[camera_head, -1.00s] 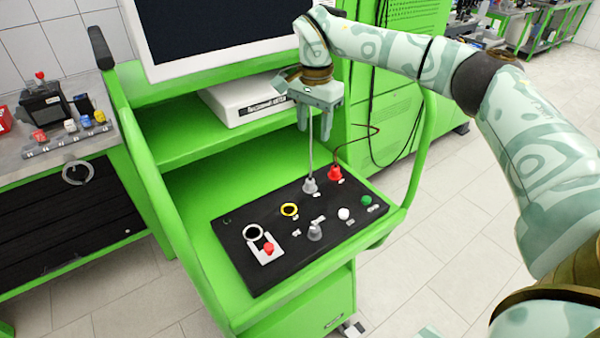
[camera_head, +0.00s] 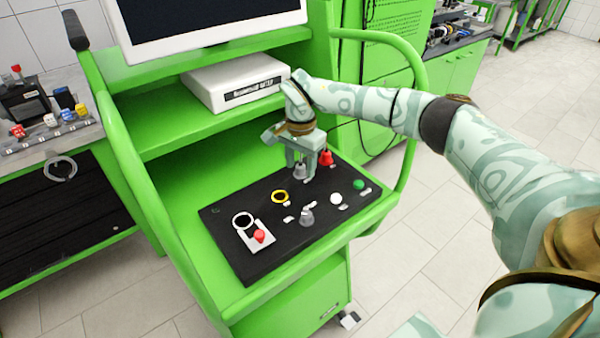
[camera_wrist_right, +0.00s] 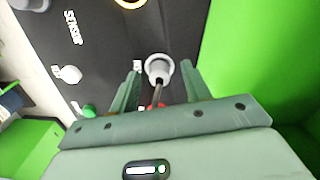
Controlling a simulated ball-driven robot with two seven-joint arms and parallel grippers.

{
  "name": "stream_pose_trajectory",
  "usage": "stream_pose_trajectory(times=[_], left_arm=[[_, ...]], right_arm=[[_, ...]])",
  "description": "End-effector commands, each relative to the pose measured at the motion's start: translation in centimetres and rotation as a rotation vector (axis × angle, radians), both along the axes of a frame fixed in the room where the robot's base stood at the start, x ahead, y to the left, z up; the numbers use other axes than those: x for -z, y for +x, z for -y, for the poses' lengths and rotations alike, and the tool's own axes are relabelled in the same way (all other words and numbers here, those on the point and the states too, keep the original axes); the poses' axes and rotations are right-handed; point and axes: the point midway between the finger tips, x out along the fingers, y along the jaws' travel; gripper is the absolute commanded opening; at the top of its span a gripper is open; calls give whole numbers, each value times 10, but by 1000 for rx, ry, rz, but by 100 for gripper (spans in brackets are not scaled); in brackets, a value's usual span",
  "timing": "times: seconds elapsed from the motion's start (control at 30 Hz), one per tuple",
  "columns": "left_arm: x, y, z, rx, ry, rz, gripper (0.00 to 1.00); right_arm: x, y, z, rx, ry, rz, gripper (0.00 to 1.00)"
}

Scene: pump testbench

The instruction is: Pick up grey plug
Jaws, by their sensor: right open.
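The grey plug (camera_head: 300,171) stands upright in the black panel (camera_head: 232,255), near its back edge. In the right wrist view the grey plug (camera_wrist_right: 158,66) shows as a round grey end with a thin cable running toward the gripper. My right gripper (camera_head: 301,168) is open and points down over the plug. In the right wrist view the two fingers of my right gripper (camera_wrist_right: 160,80) stand apart on either side of the cable, close to the plug; contact cannot be told. My left gripper is not in view.
A red plug (camera_head: 326,158) stands just beside the gripper. The panel also has a grey knob (camera_head: 307,218), a yellow ring (camera_head: 280,197), a white button (camera_head: 336,198), a green button (camera_head: 359,184) and a red button (camera_head: 260,236). A white box (camera_head: 235,82) sits on the shelf behind.

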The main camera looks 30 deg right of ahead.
Motion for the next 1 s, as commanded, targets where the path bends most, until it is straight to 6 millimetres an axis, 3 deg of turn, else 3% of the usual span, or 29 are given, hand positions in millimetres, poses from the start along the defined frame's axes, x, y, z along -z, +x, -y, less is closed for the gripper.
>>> stream_pose_trajectory(times=[0.23, 0.37, 0.4, 0.77, 1.0], left_arm=[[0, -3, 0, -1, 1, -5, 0], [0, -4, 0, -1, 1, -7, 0], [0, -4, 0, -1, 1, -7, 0], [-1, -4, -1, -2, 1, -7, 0], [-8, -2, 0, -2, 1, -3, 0]], right_arm=[[1, 0, 0, 0, 0, 1, 45], [1, 0, 0, 0, 0, 1, 8], [1, 0, 0, 0, 0, 1, 5], [-2, 0, 0, 0, 1, 2, 5], [-37, 0, 1, -1, 0, 6, 5]])
